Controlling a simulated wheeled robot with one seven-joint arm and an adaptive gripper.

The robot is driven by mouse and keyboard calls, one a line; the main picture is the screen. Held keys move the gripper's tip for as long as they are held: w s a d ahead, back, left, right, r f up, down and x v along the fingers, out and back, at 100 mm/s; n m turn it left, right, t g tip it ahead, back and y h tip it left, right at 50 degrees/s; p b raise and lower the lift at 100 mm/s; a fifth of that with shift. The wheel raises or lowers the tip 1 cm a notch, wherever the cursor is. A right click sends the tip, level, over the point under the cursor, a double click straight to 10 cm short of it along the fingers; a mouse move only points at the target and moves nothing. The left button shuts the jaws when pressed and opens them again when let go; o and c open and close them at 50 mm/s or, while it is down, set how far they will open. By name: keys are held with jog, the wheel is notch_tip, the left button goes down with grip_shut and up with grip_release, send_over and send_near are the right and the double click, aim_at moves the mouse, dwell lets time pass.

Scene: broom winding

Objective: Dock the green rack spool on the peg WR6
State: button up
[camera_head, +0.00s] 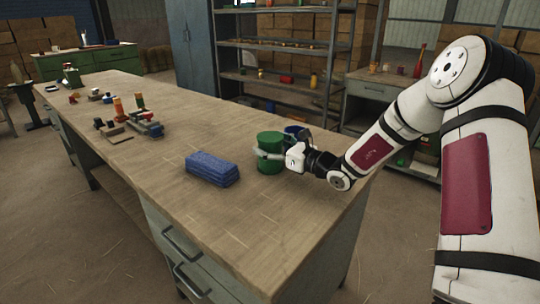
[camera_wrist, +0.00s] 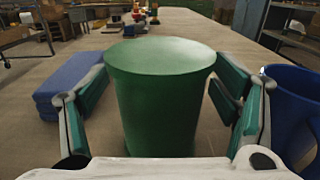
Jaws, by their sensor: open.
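A large plain green cylinder (camera_head: 270,152) stands upright on the workbench, and it also fills the middle of the wrist view (camera_wrist: 160,95). I cannot tell whether it is the green rack spool. My gripper (camera_wrist: 160,110) is open, with one finger on each side of this cylinder and visible gaps on both sides. In the head view, my gripper (camera_head: 270,156) reaches it from the right. Farther along the bench, a small rack-like group (camera_head: 145,124) carries small coloured pieces, one of them green (camera_head: 140,101). No label WR6 is readable, and I cannot pick out that peg.
A blue folded-looking block (camera_head: 212,168) lies left of the green cylinder. A blue round container (camera_wrist: 292,105) stands close to the right finger. The workbench (camera_head: 240,225) is clear at its near end. Shelves (camera_head: 275,80) stand behind.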

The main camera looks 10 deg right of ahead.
jog(key=shift+c, duration=0.2)
jog(key=c, duration=1.4)
jog(key=shift+c, duration=0.7)
jog(key=shift+r, duration=0.1)
